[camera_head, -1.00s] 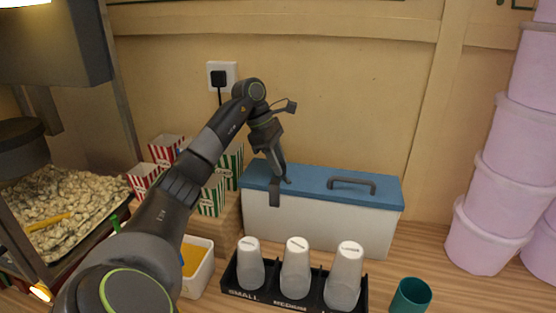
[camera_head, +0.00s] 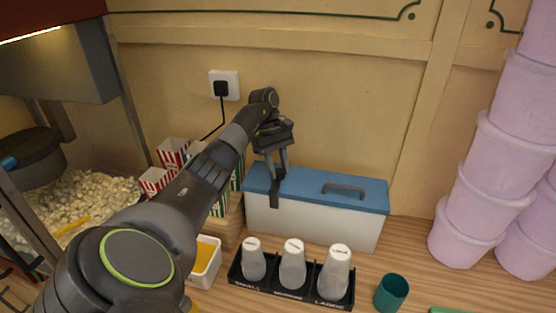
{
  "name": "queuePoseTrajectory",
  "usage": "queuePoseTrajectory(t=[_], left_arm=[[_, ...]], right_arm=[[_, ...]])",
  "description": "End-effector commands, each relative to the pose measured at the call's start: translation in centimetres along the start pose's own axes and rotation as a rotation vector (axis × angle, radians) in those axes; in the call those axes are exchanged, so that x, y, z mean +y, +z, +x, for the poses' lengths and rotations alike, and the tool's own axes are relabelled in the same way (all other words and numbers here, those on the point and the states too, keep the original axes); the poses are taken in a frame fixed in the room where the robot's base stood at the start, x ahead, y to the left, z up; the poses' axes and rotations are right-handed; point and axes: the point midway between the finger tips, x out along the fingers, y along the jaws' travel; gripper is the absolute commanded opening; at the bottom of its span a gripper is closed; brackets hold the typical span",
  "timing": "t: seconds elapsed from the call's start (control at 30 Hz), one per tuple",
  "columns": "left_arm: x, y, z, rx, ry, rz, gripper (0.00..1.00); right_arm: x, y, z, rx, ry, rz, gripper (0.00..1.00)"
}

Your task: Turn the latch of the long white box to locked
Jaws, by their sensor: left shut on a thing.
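My left gripper (camera_head: 275,178) reaches in from the left and points down at the latch. Its fingers are shut on the latch, and the fingertips partly hide its top. I cannot read the latch's exact turn at this size. My right gripper is out of view.
A black rack (camera_head: 290,290) with several white cups stands in front of the box. A teal cup (camera_head: 391,293) is right of it. Striped popcorn boxes (camera_head: 173,153) and a white tub (camera_head: 205,262) are at left. Pink tubs (camera_head: 480,190) are stacked at right.

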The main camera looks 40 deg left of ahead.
Motion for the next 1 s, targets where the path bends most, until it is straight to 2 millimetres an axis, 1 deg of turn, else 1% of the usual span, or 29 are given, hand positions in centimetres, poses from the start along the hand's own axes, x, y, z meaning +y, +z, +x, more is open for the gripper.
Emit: queuePoseTrajectory(t=[0.03, 0.13, 0.57, 0.6, 0.73, 0.77, 1.0], left_arm=[[0.06, 0.07, -0.27, 0.002, -0.003, 0.010, 0.07], [0.03, 0.01, -0.21, 0.003, -0.009, 0.022, 0.07], [0.04, -0.01, -0.14, 0.003, -0.012, 0.032, 0.07], [0.04, -0.01, -0.14, 0.003, -0.012, 0.032, 0.34], [0.03, 0.00, -0.11, 0.003, -0.012, 0.031, 0.51], [0.02, 0.00, -0.10, 0.002, -0.012, 0.031, 0.52], [0.01, 0.01, -0.10, 0.001, -0.013, 0.030, 0.52]], right_arm=[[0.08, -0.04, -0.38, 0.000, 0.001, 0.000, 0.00], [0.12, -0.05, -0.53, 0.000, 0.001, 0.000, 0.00], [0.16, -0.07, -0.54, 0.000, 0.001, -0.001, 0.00], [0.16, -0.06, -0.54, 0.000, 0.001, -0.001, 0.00], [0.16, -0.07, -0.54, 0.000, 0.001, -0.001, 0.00], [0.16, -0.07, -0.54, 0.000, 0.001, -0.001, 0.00], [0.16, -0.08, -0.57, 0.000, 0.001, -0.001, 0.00]])
